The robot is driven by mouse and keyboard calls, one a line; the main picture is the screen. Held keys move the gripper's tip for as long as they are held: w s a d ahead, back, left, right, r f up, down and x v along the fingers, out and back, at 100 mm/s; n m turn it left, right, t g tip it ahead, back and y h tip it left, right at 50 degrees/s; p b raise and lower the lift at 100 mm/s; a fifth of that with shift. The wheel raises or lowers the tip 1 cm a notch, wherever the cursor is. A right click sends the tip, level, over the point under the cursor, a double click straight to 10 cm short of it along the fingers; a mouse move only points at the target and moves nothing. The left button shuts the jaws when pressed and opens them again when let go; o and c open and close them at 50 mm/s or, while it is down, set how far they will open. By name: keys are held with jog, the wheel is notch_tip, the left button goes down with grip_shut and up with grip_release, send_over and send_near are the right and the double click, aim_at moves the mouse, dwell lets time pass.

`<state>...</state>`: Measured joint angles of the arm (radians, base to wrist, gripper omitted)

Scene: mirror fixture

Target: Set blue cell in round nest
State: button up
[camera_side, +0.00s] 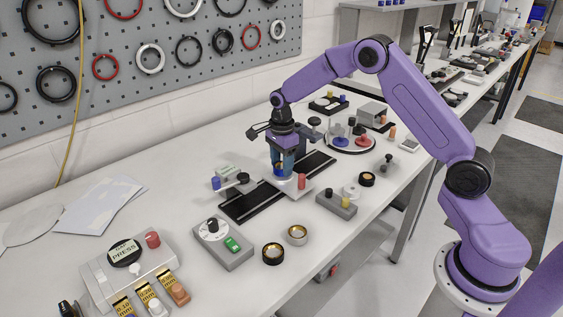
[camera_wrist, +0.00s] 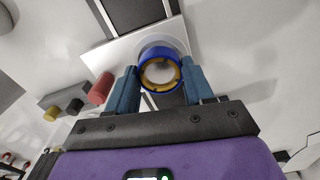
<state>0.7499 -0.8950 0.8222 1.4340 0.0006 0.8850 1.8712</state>
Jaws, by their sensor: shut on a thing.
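The blue cell (camera_wrist: 150,54) is a short blue ring with a gold inner rim, in the wrist view between my two teal fingers. My gripper (camera_wrist: 160,82) is shut on it, with a finger against each side. In the side view my gripper (camera_side: 284,170) points down over a white plate (camera_side: 292,190) on a black rail. A little blue shows between the fingers there. The white plate also shows in the wrist view (camera_wrist: 105,52), behind the cell. Whether the cell touches the plate is unclear.
A red peg (camera_side: 302,181) stands close to the right of my fingers. A black rail (camera_side: 247,203) runs below.

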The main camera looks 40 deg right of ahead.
jog(key=shift+f, duration=0.6)
dwell(1.5)
jog(key=o, duration=1.5)
jog(key=shift+r, duration=3.5)
